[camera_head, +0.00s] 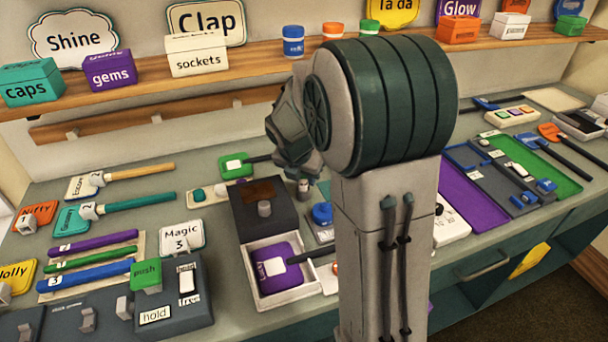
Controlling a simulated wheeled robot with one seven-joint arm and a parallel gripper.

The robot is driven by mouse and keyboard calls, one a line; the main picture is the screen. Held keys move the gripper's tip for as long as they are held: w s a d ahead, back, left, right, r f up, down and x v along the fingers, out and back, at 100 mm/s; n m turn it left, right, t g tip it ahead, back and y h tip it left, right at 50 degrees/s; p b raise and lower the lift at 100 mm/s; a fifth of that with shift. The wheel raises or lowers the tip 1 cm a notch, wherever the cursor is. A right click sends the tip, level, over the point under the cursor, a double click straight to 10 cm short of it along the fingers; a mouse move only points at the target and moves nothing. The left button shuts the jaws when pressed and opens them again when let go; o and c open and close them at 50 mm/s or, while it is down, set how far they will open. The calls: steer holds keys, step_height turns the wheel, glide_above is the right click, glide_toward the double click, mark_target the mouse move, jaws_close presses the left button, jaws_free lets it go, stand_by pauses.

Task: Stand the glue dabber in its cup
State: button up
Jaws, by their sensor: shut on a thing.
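My arm fills the middle of the picture, with its wrist at the upper left of the large green-ribbed joint. My gripper's fingers are hidden behind my own arm, so I cannot see what is between them. I cannot pick out the glue dabber or its cup with certainty. A small grey upright piece (303,188) shows just below my wrist; I cannot tell what it is. A round blue thing (321,213) sits beside my arm on the counter, partly covered by it.
A dark box (264,190) with a grey knob and a white tray (256,291) holding a purple paddle (272,267) stand left of my arm. Labelled paddles and a button box (186,316) crowd the left. Purple (468,195) and green trays lie right. A shelf (130,86) runs behind.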

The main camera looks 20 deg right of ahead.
steer(key=o, duration=1.2)
steer(key=shift+r, duration=0.15)
step_height(320, 180, up, 8)
steer(key=p, duration=0.8)
